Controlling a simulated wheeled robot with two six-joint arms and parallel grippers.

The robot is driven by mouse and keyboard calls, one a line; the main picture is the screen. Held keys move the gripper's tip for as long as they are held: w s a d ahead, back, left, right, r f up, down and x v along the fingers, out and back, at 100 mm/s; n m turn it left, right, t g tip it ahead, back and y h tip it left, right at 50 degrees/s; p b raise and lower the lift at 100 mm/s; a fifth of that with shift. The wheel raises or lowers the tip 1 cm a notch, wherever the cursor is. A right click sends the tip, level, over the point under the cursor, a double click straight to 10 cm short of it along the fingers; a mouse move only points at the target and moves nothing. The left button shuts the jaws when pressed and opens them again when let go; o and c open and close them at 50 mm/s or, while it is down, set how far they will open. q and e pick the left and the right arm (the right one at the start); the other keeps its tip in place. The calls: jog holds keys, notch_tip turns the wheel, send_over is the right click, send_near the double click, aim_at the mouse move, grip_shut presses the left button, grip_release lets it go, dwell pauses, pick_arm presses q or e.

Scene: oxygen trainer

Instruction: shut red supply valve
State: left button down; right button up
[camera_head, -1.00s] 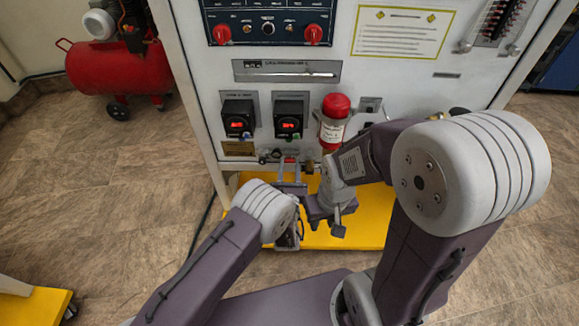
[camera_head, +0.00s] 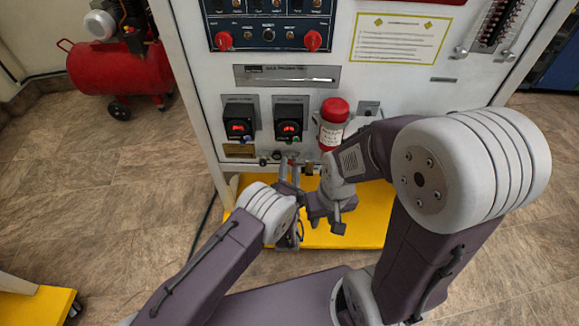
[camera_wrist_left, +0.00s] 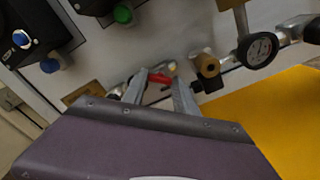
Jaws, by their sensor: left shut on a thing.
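The red supply valve handle (camera_wrist_left: 160,78) shows in the left wrist view as a small red piece on the pipework low on the panel. My left gripper (camera_wrist_left: 162,82) has a finger on each side of it and is shut on it. In the head view my left gripper (camera_head: 289,164) reaches the panel's lower edge, and the valve is mostly hidden there by the fingers. My right gripper (camera_head: 337,218) hangs below and to the right of the left one, away from the panel fittings; its jaws are too unclear to read.
A red-capped bottle (camera_head: 333,122) stands on the panel just above my grippers. In the wrist view a pressure gauge (camera_wrist_left: 258,49) and a brass fitting (camera_wrist_left: 207,65) sit right of the valve. A yellow base (camera_head: 360,228) lies below. A red compressor (camera_head: 115,75) stands far left.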

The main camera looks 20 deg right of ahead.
pick_arm(q)
jog(key=m+p, duration=0.1)
jog(key=m, duration=0.4)
jog(key=shift+m, duration=0.3)
jog(key=shift+f+m+p, duration=0.1)
jog(key=shift+m+p, duration=0.25)
jog(key=shift+m, duration=1.75)
jog(key=c, duration=1)
grip_release()
jog(key=shift+o, duration=0.2)
jog(key=shift+s, duration=0.15)
jog(key=p+v, duration=0.3)
jog(key=v, duration=0.6)
